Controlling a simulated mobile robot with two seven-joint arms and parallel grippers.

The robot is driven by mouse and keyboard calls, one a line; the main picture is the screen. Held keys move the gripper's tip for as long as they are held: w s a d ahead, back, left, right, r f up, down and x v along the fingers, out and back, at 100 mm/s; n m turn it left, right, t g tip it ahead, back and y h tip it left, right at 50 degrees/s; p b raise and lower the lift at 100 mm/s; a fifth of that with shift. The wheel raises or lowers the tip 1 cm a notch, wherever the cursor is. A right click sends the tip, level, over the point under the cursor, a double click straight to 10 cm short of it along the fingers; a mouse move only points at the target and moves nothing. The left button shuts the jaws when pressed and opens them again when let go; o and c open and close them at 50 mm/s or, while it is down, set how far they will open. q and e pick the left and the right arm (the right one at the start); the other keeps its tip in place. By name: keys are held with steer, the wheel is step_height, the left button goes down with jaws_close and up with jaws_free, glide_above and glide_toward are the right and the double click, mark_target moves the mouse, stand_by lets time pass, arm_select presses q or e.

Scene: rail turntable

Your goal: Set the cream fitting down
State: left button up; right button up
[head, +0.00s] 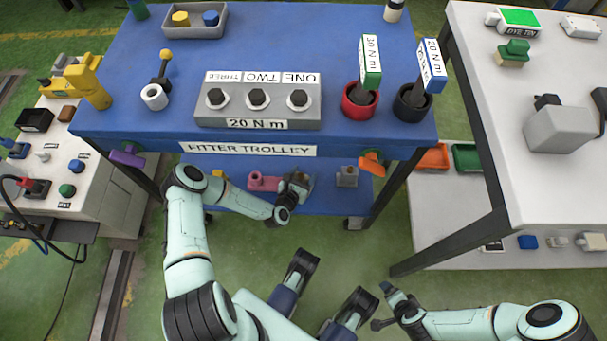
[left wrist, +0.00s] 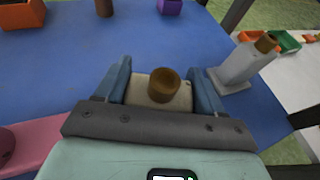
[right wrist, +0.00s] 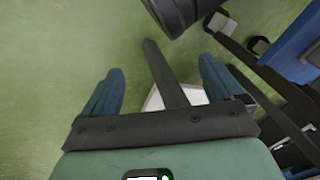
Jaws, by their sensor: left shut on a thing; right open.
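The cream fitting (left wrist: 148,92), a cream block with a brown round top, sits between the fingers of my left gripper (left wrist: 160,92). That gripper is shut on it over the blue lower shelf (left wrist: 60,70) of the fitter trolley. I cannot tell whether the fitting's underside touches the shelf. In the head view my left gripper (head: 297,186) reaches under the trolley's front edge and mostly hides the fitting. My right gripper (right wrist: 163,95) is open and empty, above the green floor, away from the trolley.
On the lower shelf a grey fitting (left wrist: 238,68) stands just right of my left gripper. A pink fitting (left wrist: 40,145) lies at its left. Orange (left wrist: 22,14) and purple (left wrist: 170,6) things are farther back. Bare shelf lies behind the gripper. The trolley top (head: 300,45) overhangs the arm.

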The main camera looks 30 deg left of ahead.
arm_select(q)
steer(key=o, duration=1.3)
steer(key=shift+c, duration=0.2)
arm_select(e)
steer(key=shift+s+f, duration=0.1)
arm_select(q)
steer(key=shift+r, duration=0.1)
steer(key=shift+s+r, duration=0.1)
steer(key=shift+s, duration=0.25)
steer(key=p+v, duration=0.3)
steer(key=v, duration=0.8)
steer(key=shift+s, duration=0.15)
arm_select(e)
steer(key=s+a+r+g, duration=0.1)
steer(key=s+a+r, duration=0.1)
steer(key=s+r, duration=0.1)
steer(key=shift+s+a+r+y, duration=0.25)
steer(key=shift+s+y, duration=0.15)
steer(key=shift+s, duration=0.25)
